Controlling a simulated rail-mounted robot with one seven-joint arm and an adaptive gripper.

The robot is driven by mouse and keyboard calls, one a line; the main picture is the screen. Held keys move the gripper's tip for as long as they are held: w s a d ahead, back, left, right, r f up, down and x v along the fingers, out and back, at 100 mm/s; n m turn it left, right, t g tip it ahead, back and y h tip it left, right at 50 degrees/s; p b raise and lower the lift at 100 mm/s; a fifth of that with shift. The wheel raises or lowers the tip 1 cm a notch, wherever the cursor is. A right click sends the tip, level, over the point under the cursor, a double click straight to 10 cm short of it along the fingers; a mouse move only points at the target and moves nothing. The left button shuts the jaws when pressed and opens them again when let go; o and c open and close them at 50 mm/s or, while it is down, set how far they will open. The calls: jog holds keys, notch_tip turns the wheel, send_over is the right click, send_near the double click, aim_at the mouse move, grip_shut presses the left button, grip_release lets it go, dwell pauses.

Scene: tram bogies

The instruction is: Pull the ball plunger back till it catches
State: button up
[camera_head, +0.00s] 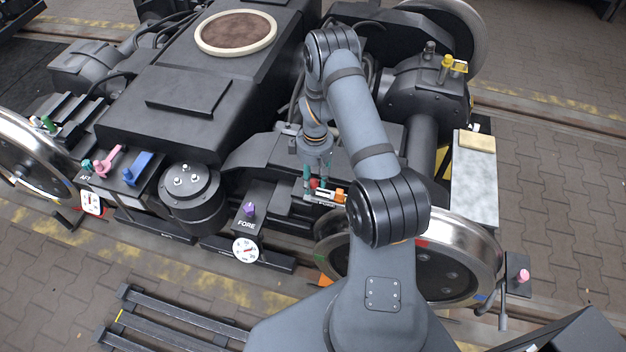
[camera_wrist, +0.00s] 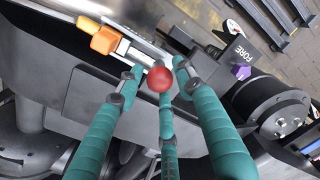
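The red ball knob (camera_wrist: 160,79) of the plunger shows in the wrist view, between the tips of my gripper (camera_wrist: 158,78). My gripper has three green fingers. The fingers are spread, with visible gaps between the left and right tips and the ball, so it looks open around it. In the head view the ball (camera_head: 313,184) is small and my gripper (camera_head: 318,174) hangs right over it. The plunger sits by a pale metal rail (camera_wrist: 135,48). Its shaft is largely hidden behind the ball and fingers.
An orange block (camera_wrist: 100,36) sits on the rail close to the fingers; it also shows in the head view (camera_head: 339,195). A purple knob (camera_head: 249,209) stands on the FORE box, above a round gauge (camera_head: 246,250). A wheel (camera_head: 455,262) is at the right.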

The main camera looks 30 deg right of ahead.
grip_shut()
dwell(0.6)
